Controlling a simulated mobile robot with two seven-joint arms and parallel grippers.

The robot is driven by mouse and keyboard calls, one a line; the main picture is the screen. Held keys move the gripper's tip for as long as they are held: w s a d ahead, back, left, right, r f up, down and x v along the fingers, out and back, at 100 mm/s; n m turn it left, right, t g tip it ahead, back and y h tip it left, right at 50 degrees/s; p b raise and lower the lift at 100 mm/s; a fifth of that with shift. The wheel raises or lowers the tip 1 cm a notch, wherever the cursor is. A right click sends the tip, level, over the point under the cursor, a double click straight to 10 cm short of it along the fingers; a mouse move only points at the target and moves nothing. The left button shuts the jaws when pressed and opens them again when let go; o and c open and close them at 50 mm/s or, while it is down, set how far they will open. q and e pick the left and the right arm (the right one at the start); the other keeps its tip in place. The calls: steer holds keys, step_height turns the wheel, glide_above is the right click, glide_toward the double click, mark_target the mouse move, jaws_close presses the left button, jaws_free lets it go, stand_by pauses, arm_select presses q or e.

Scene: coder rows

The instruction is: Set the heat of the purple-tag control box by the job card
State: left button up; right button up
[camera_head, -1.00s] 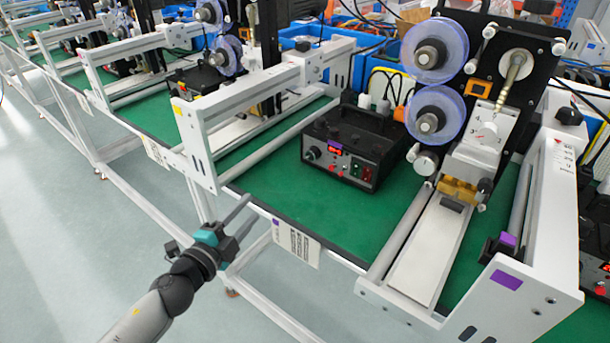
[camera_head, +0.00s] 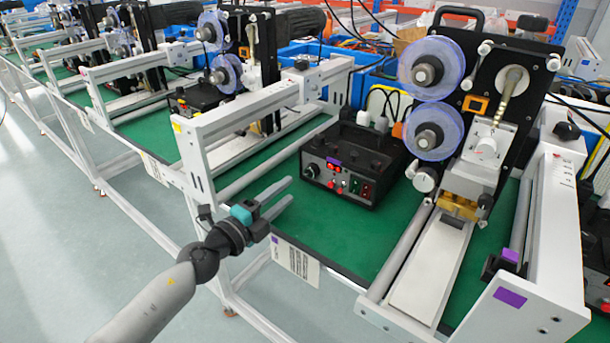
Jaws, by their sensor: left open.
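The control box with the purple tag (camera_head: 350,165) is black and stands on the green bench mat. Its front panel has a purple tag, a small red display, a black knob (camera_head: 312,171) at the left, and red and green switches at the right. The knob's setting is too small to read. The job card (camera_head: 296,262) is a white printed sheet hanging on the bench's front edge; its print cannot be read. My left gripper (camera_head: 283,194) is open and empty, in front of the box and a little left of the knob, apart from it. My right gripper is out of view.
A machine with purple-blue reels (camera_head: 428,135) and a white rail stands right of the box. A white frame bar (camera_head: 245,125) stands left of it. Another black box (camera_head: 197,98) is on the neighbouring station. Green mat is free before the box.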

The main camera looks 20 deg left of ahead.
mark_target(309, 173)
arm_select(q)
steer(key=x, duration=0.7)
steer(key=shift+f+b, duration=0.1)
steer(key=shift+b, duration=0.3)
steer(key=shift+w+d, duration=0.2)
steer(key=shift+w, duration=0.25)
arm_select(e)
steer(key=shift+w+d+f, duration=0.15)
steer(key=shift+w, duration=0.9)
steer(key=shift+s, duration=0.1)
arm_select(q)
jaws_close()
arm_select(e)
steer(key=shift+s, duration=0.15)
